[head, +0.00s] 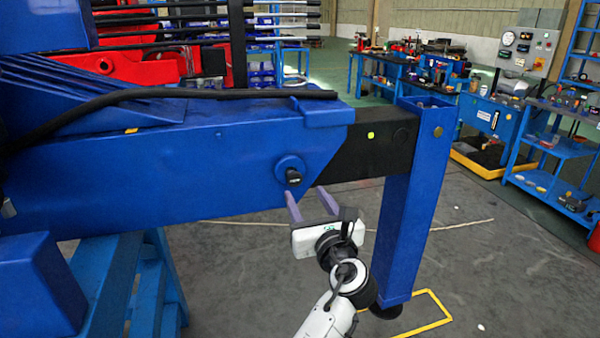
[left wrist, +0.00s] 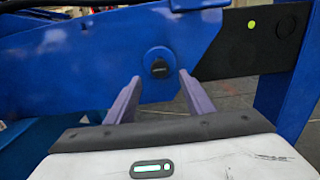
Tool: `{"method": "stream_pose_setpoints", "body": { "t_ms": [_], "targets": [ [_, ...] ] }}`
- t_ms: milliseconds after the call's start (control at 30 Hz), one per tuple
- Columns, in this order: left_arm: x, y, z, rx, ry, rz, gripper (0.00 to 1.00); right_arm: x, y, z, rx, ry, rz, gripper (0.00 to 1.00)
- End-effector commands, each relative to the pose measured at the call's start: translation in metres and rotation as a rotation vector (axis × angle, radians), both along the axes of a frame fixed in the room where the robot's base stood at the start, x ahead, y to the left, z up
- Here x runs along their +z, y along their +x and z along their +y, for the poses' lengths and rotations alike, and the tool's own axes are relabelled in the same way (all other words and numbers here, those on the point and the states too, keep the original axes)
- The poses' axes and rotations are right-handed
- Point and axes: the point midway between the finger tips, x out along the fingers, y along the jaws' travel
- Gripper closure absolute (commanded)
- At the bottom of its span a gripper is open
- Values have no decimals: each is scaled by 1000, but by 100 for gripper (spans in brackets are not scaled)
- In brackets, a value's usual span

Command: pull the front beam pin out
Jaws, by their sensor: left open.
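The front beam pin (head: 293,176) is a small black knob in a round blue collar on the side of the blue beam (head: 190,165). It also shows in the left wrist view (left wrist: 160,68), between the two fingertips as seen there. My left gripper (head: 306,192) is open, its purple fingers pointing at the beam just below and right of the pin in the head view. It also shows in the left wrist view (left wrist: 159,78). Nothing is between the fingers; I cannot tell the exact gap to the pin. My right gripper is not in view.
A black inner beam (head: 350,155) with a yellow-green dot runs from the blue beam to an upright blue leg (head: 412,200), close right of my gripper. A black hose (head: 200,95) lies along the top. Blue shelves (head: 550,150) stand farther right. The grey floor below is mostly clear.

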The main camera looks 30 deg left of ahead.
Motion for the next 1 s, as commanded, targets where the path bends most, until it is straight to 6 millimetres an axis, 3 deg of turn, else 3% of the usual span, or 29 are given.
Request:
{"method": "stream_pose_setpoints", "body": {
  "t_ms": [533,967,1000],
  "targets": [
    [0,57,67,2,3,2,52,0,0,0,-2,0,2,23],
    [-1,64,76,0,0,1,52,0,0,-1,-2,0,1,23],
    [-1,64,76,0,0,1,57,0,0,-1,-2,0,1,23]
  ]
}}
